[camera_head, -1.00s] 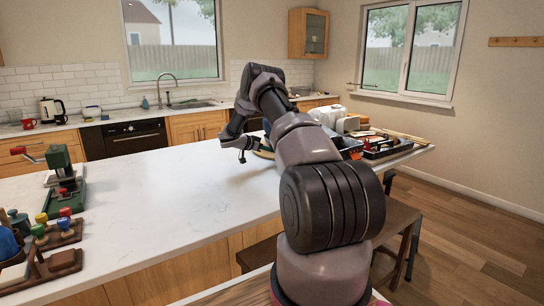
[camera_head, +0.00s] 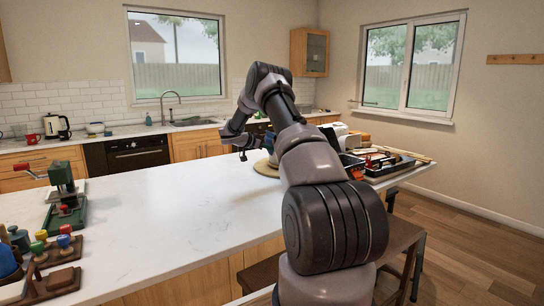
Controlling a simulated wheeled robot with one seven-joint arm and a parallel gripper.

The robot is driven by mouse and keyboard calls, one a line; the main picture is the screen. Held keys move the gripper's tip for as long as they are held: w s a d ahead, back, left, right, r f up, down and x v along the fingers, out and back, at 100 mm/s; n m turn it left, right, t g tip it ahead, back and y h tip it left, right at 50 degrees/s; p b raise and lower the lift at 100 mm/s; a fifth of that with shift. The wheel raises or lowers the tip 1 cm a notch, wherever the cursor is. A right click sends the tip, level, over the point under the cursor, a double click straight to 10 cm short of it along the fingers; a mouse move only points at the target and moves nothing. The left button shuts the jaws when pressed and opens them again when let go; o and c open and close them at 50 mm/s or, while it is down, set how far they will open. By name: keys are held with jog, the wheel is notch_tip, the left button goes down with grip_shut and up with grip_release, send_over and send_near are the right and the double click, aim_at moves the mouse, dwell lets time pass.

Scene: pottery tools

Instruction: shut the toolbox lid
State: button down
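My gripper (camera_head: 243,156) hangs above the far part of the white counter, left of my arm's middle links. It is small and dark here, and I cannot tell whether its fingers are open or shut. No toolbox can be made out for sure. A dark box-like thing with red in it (camera_head: 352,165) shows partly behind my arm, at the right end of the counter, and may be the toolbox. My arm hides its left side, and its lid cannot be made out. My gripper is to the left of it, apart from it.
A black tray of tools (camera_head: 392,172) lies at the counter's right end. A round tan disc (camera_head: 264,169) lies near my gripper. A green press (camera_head: 66,200) and a wooden stand with coloured knobs (camera_head: 58,253) are at left. The counter's middle (camera_head: 165,215) is clear.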

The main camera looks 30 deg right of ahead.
jog(key=shift+s+d+r, duration=0.1)
jog(key=shift+s+r, duration=0.25)
jog(key=shift+r, duration=0.2)
jog(key=shift+s+r, duration=0.35)
jog(key=shift+r, duration=0.2)
jog(key=shift+s+d+r, duration=0.1)
jog(key=shift+s+r, duration=0.45)
jog(key=shift+s, duration=0.2)
jog(key=shift+s+r, duration=0.55)
jog(key=shift+s, duration=0.15)
jog(key=s+r, duration=0.1)
jog(key=s, duration=0.5)
jog(key=shift+s+d+r, duration=0.2)
jog(key=shift+d, duration=0.1)
jog(key=shift+r, duration=0.1)
jog(key=a+r, duration=0.6)
jog(key=r, duration=0.1)
jog(key=shift+s+a+r, duration=0.2)
jog(key=shift+s+r, duration=0.1)
jog(key=shift+r, duration=0.05)
